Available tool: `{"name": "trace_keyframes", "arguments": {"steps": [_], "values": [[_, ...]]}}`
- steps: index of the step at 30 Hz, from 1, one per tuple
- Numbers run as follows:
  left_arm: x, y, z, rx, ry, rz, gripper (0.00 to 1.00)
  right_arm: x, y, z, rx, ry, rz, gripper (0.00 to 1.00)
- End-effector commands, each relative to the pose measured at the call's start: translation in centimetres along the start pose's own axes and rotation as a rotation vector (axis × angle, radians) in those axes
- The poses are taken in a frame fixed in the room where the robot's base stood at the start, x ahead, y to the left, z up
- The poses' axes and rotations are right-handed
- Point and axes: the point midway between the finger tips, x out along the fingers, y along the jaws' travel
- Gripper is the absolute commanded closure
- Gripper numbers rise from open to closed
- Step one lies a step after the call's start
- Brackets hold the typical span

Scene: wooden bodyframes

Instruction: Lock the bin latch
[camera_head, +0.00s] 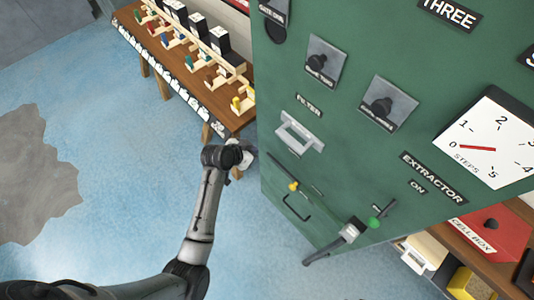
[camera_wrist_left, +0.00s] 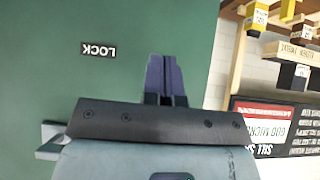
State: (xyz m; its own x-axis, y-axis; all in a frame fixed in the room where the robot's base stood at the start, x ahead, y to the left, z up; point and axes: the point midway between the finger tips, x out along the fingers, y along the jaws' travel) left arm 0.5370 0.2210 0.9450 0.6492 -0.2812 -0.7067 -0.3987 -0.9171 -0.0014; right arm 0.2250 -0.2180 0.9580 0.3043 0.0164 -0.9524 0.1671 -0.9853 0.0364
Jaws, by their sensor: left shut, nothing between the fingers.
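A green cabinet (camera_head: 330,165) fills the right of the head view. Low on its front, a small yellow knob (camera_head: 293,186) sits near a dark loop handle (camera_head: 297,206), probably the bin's; I cannot make out the latch position. My left gripper (camera_head: 246,158) is at the cabinet's left edge, mostly hidden by its own wrist. In the left wrist view, its dark fingers (camera_wrist_left: 165,80) are shut and empty before the green panel. A LOCK label (camera_wrist_left: 98,49) shows upside down left of them. A grey piece (camera_wrist_left: 50,140) pokes out at the lower left. My right gripper is not in view.
A white FILTER handle (camera_head: 300,132) sticks out above the knob. A wooden bench (camera_head: 180,70) with several small items stands at the back left.

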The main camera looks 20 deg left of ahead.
Motion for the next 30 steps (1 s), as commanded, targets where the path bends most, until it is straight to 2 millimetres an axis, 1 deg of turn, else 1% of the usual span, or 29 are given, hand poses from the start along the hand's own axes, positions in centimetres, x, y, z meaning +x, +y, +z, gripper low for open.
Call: {"name": "trace_keyframes", "arguments": {"steps": [5,8,11,18,24,30], "values": [[0.2,0.0,0.0,-0.001,-0.001,0.001,1.0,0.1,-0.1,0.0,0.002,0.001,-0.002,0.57],[0.9,0.0,0.0,-0.001,0.0,0.001,1.0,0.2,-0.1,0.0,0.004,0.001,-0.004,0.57],[2.3,0.1,0.1,-0.003,-0.001,0.002,1.0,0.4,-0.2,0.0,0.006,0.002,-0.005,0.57],[6.9,0.1,0.1,-0.003,-0.001,0.002,1.0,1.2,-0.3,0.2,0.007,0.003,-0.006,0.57],[10.2,0.1,0.1,-0.003,-0.001,0.003,1.0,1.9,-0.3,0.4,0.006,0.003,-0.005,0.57],[11.8,0.1,1.9,-0.003,-0.002,0.001,1.0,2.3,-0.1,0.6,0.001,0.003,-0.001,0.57]]}}
